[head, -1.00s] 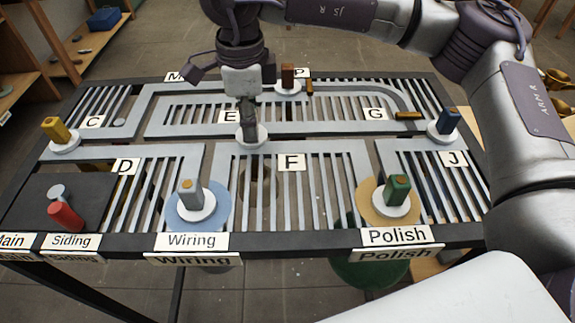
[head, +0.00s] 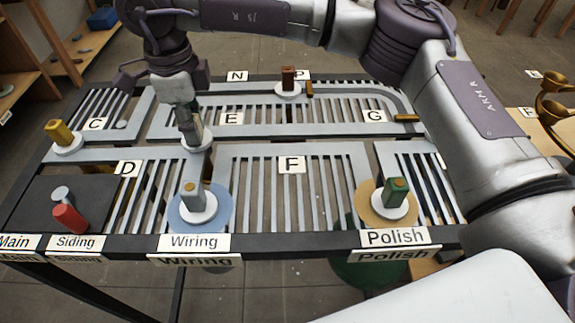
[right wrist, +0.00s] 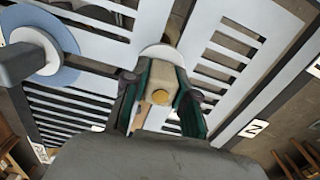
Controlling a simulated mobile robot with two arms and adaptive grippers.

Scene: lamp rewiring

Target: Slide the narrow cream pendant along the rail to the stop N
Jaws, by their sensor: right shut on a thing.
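My right gripper (head: 187,122) is shut on the block-shaped top of a cream pendant (right wrist: 151,75), with one finger on either side. A round gold spot marks the pendant's end. Its white disc (head: 199,143) sits on the pale rail at the left of label E, near a junction; in the head view the gripper hides most of its upper part. The stop label N (head: 237,76) is at the far edge of the frame, behind and right of the gripper. My left gripper is not in view.
A brown-topped pendant (head: 288,79) stands on the back rail, right of N. A yellow pendant (head: 60,134) is at the left near C. A grey-blue pendant (head: 193,197) stands at Wiring and a green one (head: 396,193) at Polish. A red cylinder (head: 69,217) is at Siding.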

